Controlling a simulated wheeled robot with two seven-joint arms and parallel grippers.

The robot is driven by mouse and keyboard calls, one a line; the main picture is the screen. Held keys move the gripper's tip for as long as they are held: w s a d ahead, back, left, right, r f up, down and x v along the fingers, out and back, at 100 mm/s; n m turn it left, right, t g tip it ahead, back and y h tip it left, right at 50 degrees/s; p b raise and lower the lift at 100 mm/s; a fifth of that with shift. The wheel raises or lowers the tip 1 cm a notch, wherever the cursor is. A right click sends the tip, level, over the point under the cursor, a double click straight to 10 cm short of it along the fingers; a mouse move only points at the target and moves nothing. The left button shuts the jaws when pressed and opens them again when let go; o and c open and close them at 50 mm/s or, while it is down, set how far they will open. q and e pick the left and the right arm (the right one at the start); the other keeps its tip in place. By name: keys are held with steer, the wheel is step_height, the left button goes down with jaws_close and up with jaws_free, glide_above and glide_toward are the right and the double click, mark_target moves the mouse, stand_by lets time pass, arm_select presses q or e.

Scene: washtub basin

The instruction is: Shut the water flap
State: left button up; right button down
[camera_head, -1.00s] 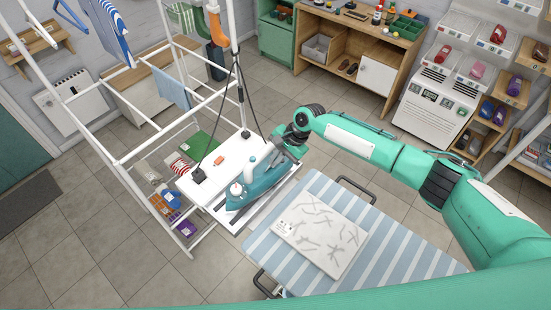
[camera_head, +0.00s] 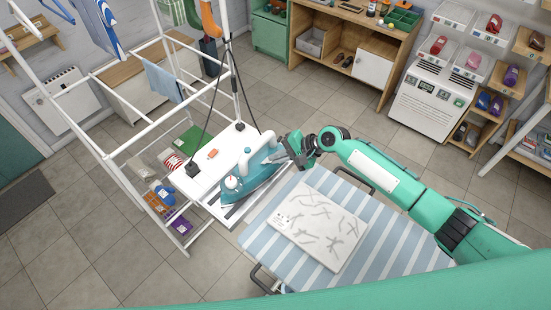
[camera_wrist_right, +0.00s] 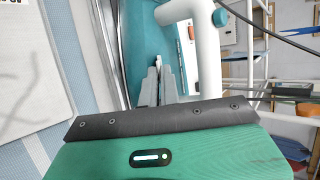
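A teal steam iron (camera_head: 262,184) with a white handle (camera_head: 262,151) rests on the white shelf beside the striped ironing board. A round white part (camera_head: 232,182) shows at its front end; whether this is the water flap, and how far it is open, is too small to tell. My right gripper (camera_head: 283,150) is beside the handle at the iron's rear. In the right wrist view its slim grey fingers (camera_wrist_right: 158,86) are close together, in front of the teal body (camera_wrist_right: 147,38) and beside the white handle (camera_wrist_right: 207,60). I see nothing held. My left gripper is out of view.
The striped board (camera_head: 392,262) carries a white marked sheet (camera_head: 318,226). A white drying rack (camera_head: 118,160) stands on the left, with a dark cord (camera_head: 212,105) running near the iron. A small orange item (camera_head: 212,153) lies on the white shelf (camera_head: 203,180).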

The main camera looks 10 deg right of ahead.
steer(key=shift+s+d+f+t+y+b, duration=0.25)
steer(key=shift+t+y+b, duration=0.2)
steer(key=shift+b, duration=0.4)
steer(key=shift+a, duration=0.1)
steer(key=c, duration=1.9)
jaws_free()
steer(key=b+v, duration=0.4)
steer(key=v, duration=0.9)
steer(key=shift+d, duration=0.4)
